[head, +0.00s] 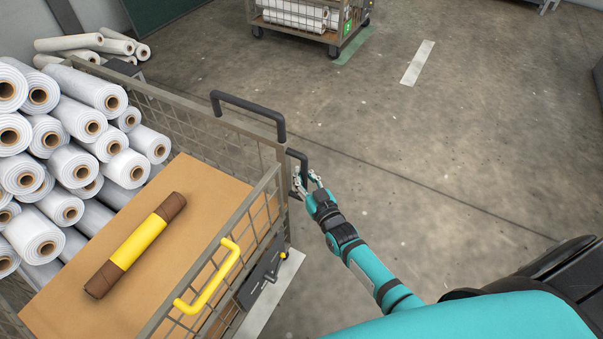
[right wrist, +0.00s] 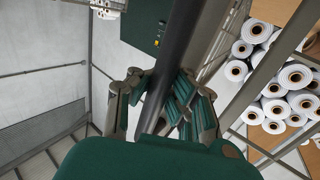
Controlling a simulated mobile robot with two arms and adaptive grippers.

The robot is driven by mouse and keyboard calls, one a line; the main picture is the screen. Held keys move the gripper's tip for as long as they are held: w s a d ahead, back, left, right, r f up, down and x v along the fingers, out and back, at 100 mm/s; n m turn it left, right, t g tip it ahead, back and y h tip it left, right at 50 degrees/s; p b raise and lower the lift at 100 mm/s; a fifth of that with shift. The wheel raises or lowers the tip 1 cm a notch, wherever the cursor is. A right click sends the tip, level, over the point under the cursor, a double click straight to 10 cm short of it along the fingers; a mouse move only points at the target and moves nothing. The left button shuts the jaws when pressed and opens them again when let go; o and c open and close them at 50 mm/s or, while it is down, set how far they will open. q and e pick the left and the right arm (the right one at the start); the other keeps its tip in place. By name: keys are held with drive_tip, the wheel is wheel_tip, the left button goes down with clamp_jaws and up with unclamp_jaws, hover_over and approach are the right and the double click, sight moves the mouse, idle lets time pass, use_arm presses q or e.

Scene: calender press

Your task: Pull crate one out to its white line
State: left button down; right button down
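A wire-sided crate (head: 152,96) fills the left of the head view; no number on it can be read. It carries a dark upright handle (head: 304,160) at its near right corner, and a white line (head: 270,297) lies on the floor right beside it. My right gripper (head: 307,181) is at that handle, its fingers spread. In the right wrist view a dark bar (right wrist: 170,80) passes between the fingers of the right gripper (right wrist: 160,85), with a small gap on the left; firm contact cannot be seen. My left gripper is not in view.
A brown and yellow roll (head: 138,245) lies on the crate's brown board. The crate also has a black top handle (head: 248,102) and a yellow handle (head: 208,283).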

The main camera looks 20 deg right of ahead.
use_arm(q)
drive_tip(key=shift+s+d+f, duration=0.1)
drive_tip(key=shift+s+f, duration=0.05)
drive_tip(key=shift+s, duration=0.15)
use_arm(e)
drive_tip(key=shift+s+a+f, duration=0.25)
drive_tip(key=shift+s+a, duration=0.05)
drive_tip(key=shift+s, duration=0.05)
drive_tip(key=c, duration=2)
unclamp_jaws()
drive_tip(key=o, duration=0.7)
drive_tip(key=shift+a+r, duration=0.1)
drive_tip(key=shift+c, duration=0.2)
drive_tip(key=shift+o, duration=0.7)
drive_tip(key=shift+r, duration=0.1)
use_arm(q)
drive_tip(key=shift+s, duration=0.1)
use_arm(e)
drive_tip(key=shift+d, duration=0.2)
drive_tip(key=s, duration=1.2)
drive_tip(key=shift+d, duration=0.4)
